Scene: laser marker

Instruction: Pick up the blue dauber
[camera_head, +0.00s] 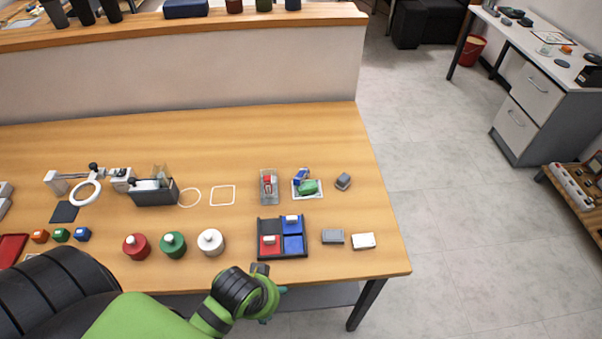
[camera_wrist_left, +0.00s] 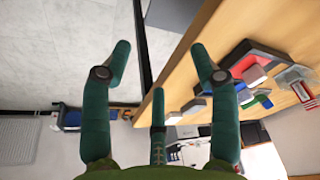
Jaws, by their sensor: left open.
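A small blue piece (camera_head: 302,176), which looks like the blue dauber, lies tilted beside a green piece (camera_head: 308,187) on a small white-edged tray (camera_head: 296,195) toward the back right of the table. Whether the two touch I cannot tell. My left gripper (camera_head: 272,294) is at the table's front edge, in front of the sectioned tray and well short of the blue piece. In the left wrist view its teal fingers (camera_wrist_left: 160,62) are spread open with nothing between them. I cannot make out the blue piece for sure in that view. My right gripper is not in view.
A dark sectioned tray (camera_head: 261,224) with red and blue compartments stands between my gripper and the blue piece. A clear holder (camera_head: 264,196) with a red piece is left of it. Red (camera_head: 136,247), green (camera_head: 173,246) and white (camera_head: 211,243) pots stand left. Grey (camera_head: 333,237) and white (camera_head: 364,241) blocks lie right.

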